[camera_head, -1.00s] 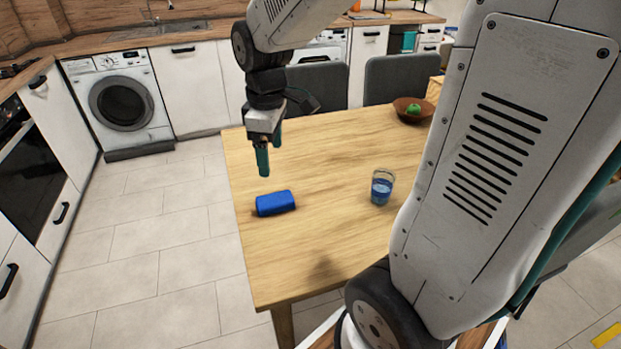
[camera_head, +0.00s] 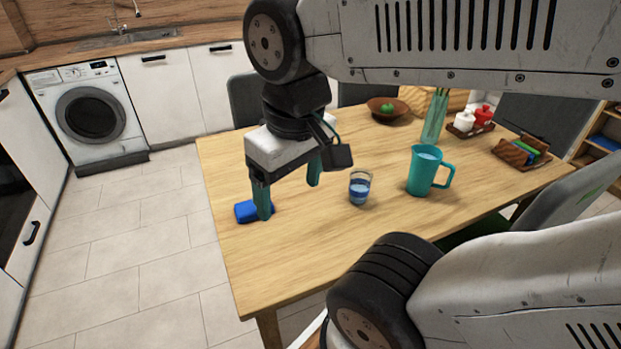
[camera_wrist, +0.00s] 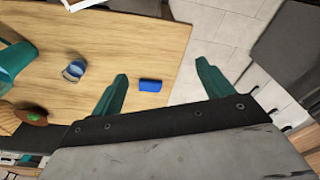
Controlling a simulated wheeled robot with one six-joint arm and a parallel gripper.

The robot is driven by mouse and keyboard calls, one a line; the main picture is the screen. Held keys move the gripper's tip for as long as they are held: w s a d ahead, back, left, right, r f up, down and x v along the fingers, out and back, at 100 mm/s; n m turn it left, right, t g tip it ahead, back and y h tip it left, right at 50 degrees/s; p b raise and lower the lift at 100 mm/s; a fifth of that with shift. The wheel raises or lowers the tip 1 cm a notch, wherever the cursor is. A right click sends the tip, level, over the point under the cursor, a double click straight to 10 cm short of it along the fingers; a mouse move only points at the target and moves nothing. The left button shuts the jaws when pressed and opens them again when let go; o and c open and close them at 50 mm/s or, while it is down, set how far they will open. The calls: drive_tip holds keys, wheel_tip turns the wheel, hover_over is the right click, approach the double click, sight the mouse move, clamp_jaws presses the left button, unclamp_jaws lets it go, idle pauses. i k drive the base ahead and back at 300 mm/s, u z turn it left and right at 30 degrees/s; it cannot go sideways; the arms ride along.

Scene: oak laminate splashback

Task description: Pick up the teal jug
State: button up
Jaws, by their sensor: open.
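The teal jug (camera_head: 422,172) stands upright on the wooden table, its handle to the right, with light liquid showing at its rim. In the wrist view the teal jug (camera_wrist: 13,62) is cut off at the left edge. My gripper (camera_head: 289,201) is open and empty, above the table to the left of the jug, with the glass between them. In the wrist view my gripper's teal fingers (camera_wrist: 162,74) are spread wide with nothing between them but background. The jug is well apart from both fingers.
A glass with blue bands (camera_head: 360,187) stands just left of the jug. A blue block-like item (camera_head: 246,211) lies near the table's left edge. Behind are a brown bowl (camera_head: 388,110) with a green item, a vase (camera_head: 434,118), and a condiment tray (camera_head: 466,132). The front table top is clear.

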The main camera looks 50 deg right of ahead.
sight(426, 160)
drive_tip(key=z, duration=0.05)
drive_tip(key=k, duration=0.95)
drive_tip(key=u, duration=0.75)
drive_tip(key=i, duration=0.7)
drive_tip(key=z, duration=2.45)
